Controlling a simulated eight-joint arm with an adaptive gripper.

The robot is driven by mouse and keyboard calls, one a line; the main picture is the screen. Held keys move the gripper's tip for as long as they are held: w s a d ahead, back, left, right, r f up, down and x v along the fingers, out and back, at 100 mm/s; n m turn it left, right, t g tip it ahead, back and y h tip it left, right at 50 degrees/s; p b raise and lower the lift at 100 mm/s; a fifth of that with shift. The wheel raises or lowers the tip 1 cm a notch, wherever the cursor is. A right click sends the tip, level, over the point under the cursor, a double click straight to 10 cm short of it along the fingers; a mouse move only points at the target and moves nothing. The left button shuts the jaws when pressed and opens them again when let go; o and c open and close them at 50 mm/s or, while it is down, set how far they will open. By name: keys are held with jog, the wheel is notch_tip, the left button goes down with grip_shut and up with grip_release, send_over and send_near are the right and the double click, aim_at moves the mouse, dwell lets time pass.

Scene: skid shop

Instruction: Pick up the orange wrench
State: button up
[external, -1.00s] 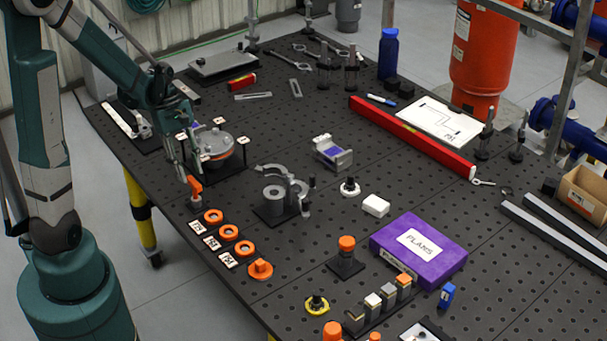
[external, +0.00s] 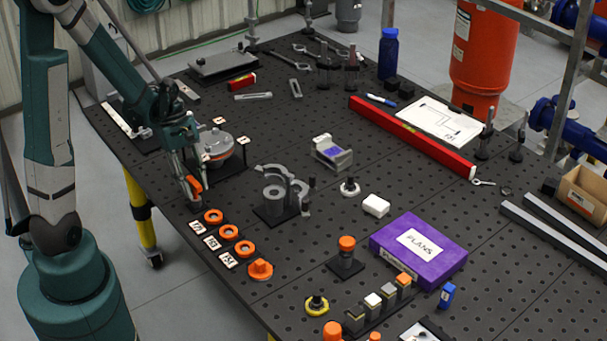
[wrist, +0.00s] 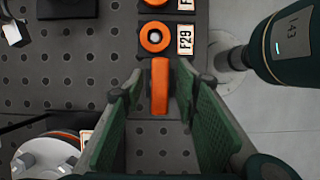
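The orange piece that fits the orange wrench (external: 194,184) is a short bar near the table's left edge, beside the row of orange rings. In the wrist view the orange wrench (wrist: 160,84) lies lengthwise between my two green finger pads, with a gap on each side. My gripper (wrist: 161,88) is open around it and does not touch it in that view. In the external view my gripper (external: 188,190) is low over the table at the wrench, and its fingers hide part of the wrench and what is under it.
Orange rings (external: 229,232) with white labels (external: 212,242) run toward the front from the wrench. A round metal housing (external: 216,147) stands close behind my gripper. A grey clamp fixture (external: 275,197) is to the right. Table holes are bare between them.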

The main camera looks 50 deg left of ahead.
jog(key=shift+c, duration=0.3)
grip_shut()
jog(key=shift+r, duration=0.15)
jog(key=shift+r+p, duration=0.35)
jog(key=shift+r, duration=4.5)
